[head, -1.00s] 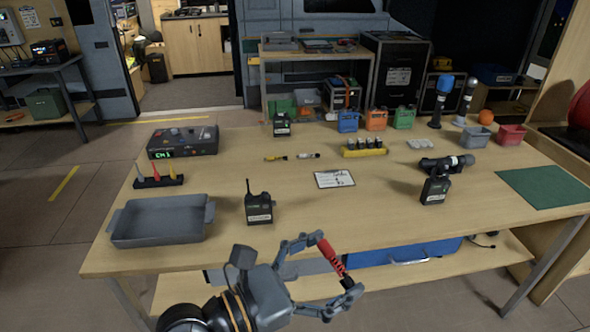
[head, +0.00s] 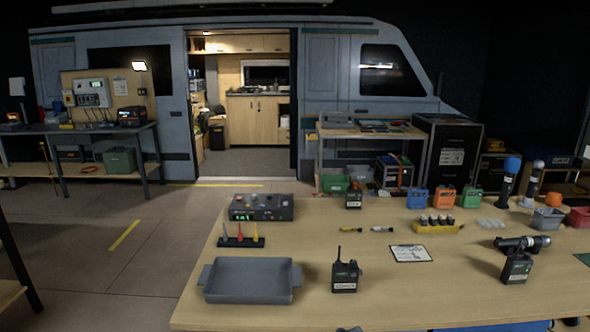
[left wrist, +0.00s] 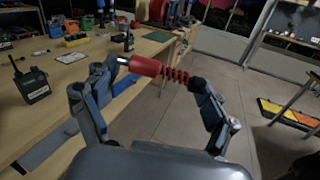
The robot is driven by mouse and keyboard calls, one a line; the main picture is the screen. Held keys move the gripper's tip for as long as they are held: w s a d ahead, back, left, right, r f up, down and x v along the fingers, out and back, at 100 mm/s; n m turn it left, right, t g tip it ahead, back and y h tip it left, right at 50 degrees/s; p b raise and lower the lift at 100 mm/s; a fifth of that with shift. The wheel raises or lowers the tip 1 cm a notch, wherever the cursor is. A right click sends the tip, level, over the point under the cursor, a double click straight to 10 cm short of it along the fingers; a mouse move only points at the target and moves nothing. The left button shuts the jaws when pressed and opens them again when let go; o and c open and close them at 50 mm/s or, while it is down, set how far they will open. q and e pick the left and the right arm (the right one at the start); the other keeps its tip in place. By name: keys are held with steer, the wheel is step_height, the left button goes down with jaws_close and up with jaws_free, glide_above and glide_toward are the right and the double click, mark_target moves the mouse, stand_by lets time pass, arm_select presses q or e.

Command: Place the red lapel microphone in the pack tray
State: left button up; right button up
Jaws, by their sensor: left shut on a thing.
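My left gripper (left wrist: 158,98) is shut on the red lapel microphone (left wrist: 148,67), a red body with a ribbed red stretch, a silver tip and a black end. It is held crosswise between the two fingers, in the air beside the table edge in the left wrist view. In the head view only a dark sliver of what may be my left arm shows at the bottom edge; the microphone is out of that view. The grey pack tray (head: 250,272) stands empty at the table's front left corner. My right gripper is in neither view.
Right of the tray stands a black radio (head: 345,275), also in the left wrist view (left wrist: 33,84). Behind the tray are a rack of coloured pieces (head: 240,241) and a control box (head: 262,208). A white card (head: 411,253) lies mid-table. The table's front middle is clear.

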arm_select(q)
steer(key=a+f+n+t+y, duration=0.3)
steer(key=a+f+n+y, duration=0.1)
steer(key=a, duration=0.5)
steer(key=a+f+n+t+y, duration=0.4)
steer(key=a+y, duration=0.3)
steer(key=a, duration=0.3)
steer(key=s+a+f+n+t+y, duration=0.1)
steer(key=a+f+n+t+y, duration=0.3)
steer(key=a, duration=0.5)
steer(key=shift+a+n+y, duration=0.3)
steer(key=shift+n+y, duration=0.4)
steer(key=shift+y, duration=0.1)
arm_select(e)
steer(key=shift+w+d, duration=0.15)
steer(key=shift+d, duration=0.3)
arm_select(q)
steer(key=shift+s, duration=0.1)
steer(key=shift+d, duration=0.1)
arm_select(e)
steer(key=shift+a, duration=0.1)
